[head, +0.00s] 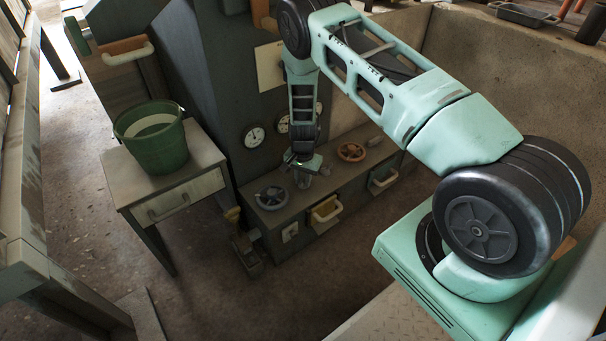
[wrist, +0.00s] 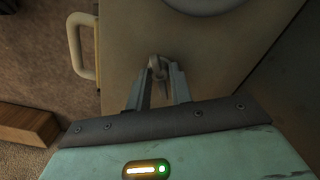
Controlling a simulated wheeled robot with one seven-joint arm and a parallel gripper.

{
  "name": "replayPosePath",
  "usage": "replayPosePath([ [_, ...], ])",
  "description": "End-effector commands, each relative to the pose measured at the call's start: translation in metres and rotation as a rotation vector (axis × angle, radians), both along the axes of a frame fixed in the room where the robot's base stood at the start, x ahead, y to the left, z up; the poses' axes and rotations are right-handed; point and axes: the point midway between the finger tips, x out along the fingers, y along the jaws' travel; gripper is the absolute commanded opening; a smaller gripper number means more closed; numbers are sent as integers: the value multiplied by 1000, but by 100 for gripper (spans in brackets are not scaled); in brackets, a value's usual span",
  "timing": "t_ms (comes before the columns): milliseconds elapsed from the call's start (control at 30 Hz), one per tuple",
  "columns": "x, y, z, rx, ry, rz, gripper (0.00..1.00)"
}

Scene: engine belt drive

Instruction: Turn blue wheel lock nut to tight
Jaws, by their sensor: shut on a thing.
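My gripper (head: 304,178) is low over the bench ledge, between two handwheels. A dark blue-grey wheel (head: 271,197) lies to its left and an orange-brown wheel (head: 352,152) to its right. In the wrist view, my gripper (wrist: 158,88) is shut on a small grey metal piece (wrist: 158,64) with a pointed end, which looks like the lock nut. The fingers hide part of it, and its tight or loose position cannot be told. The blue wheel cannot be made out for certain in the wrist view.
Below the ledge are an open yellowish drawer (head: 325,211) and another drawer handle (head: 384,179). Gauges (head: 255,136) are on the dark panel behind. A green bucket (head: 152,140) stands on a side table (head: 185,174) at left. The floor in front is mostly clear.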

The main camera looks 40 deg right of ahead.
Motion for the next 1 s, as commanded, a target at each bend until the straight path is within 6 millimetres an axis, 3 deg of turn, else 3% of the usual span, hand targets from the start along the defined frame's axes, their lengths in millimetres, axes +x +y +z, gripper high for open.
replayPosePath([
  [500, 0, 0, 1, -1, 0, -400, 0],
  [1000, 1, 0, 0, 0, -1, -520, 0],
])
